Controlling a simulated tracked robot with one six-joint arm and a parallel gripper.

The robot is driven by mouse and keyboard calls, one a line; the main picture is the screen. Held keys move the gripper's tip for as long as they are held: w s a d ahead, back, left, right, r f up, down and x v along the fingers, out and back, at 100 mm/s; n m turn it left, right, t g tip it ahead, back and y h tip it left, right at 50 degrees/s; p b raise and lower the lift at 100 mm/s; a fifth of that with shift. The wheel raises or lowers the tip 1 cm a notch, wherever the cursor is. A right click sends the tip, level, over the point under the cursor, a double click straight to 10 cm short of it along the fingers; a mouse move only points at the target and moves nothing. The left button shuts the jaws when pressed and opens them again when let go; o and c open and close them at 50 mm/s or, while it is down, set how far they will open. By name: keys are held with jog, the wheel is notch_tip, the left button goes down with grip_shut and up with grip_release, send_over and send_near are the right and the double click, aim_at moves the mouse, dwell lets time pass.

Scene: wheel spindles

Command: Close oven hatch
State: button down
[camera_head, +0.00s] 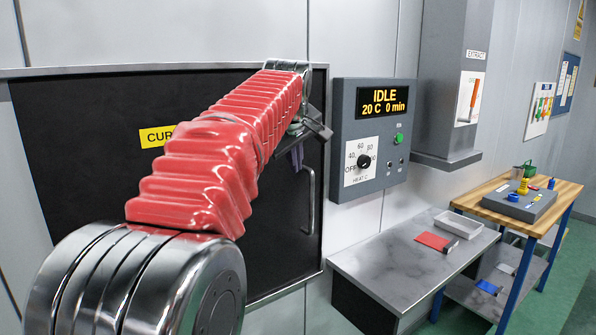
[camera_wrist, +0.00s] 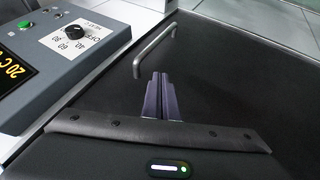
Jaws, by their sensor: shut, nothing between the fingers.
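The oven hatch (camera_head: 90,110) is a large black panel with a pale metal rim and a yellow label (camera_head: 157,136), partly covered by my arm. It looks about flush with the wall, but I cannot tell whether it is fully closed. Its metal bar handle (camera_head: 310,205) is near its right edge and also shows in the wrist view (camera_wrist: 154,52). My gripper (camera_head: 297,157) is in front of the hatch's right part, beside the handle. In the wrist view its dark fingers (camera_wrist: 157,90) are together and empty, just short of the handle. I cannot tell whether they touch the panel.
A control box (camera_head: 371,135) with a dial and a display reading IDLE 20 C 0 min is right of the hatch. A grey shelf (camera_head: 385,265) holds a red plate (camera_head: 436,242) and a tray (camera_head: 470,227). A wooden-topped table (camera_head: 560,192) stands further right.

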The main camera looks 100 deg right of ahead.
jog(key=shift+v, duration=2.3)
